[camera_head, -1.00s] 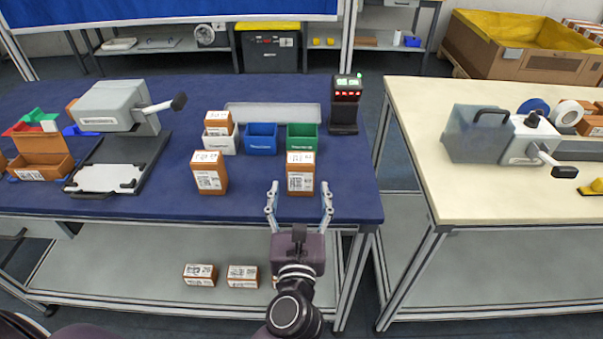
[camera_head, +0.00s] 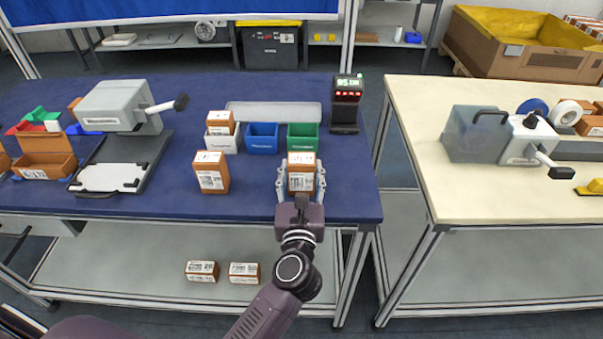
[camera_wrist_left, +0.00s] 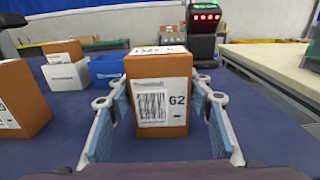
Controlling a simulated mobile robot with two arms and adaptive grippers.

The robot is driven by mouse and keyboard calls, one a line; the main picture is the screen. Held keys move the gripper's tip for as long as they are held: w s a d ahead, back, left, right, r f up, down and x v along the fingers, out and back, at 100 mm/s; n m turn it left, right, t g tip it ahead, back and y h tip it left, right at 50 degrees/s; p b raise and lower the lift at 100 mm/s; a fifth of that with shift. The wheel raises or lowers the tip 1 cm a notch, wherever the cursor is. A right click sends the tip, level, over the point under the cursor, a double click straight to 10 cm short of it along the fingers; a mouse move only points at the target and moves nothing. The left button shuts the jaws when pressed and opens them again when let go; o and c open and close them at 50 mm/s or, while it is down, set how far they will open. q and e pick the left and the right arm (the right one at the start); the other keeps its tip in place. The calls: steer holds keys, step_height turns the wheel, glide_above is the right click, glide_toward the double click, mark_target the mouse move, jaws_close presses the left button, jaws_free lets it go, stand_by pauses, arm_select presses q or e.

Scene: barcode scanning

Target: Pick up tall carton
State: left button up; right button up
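A tall brown carton (camera_head: 301,176) with white labels stands upright near the front of the blue table. My left gripper (camera_head: 301,172) is around this carton, one finger on each side. Its fingers look open, with narrow gaps beside the carton in the wrist view. A second tall carton (camera_head: 211,176) stands to the left; it also shows at the left of the wrist view (camera_wrist_left: 22,98). My right gripper is not in view.
White (camera_head: 222,142), blue (camera_head: 262,138) and green (camera_head: 302,138) bins stand behind the cartons; a small carton (camera_head: 220,122) is in the white one. A scanner device (camera_head: 346,105) stands at the back right. Two cartons (camera_head: 202,271) (camera_head: 244,273) lie on the lower shelf.

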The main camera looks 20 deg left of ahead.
arm_select(q)
steer(key=c, duration=0.8)
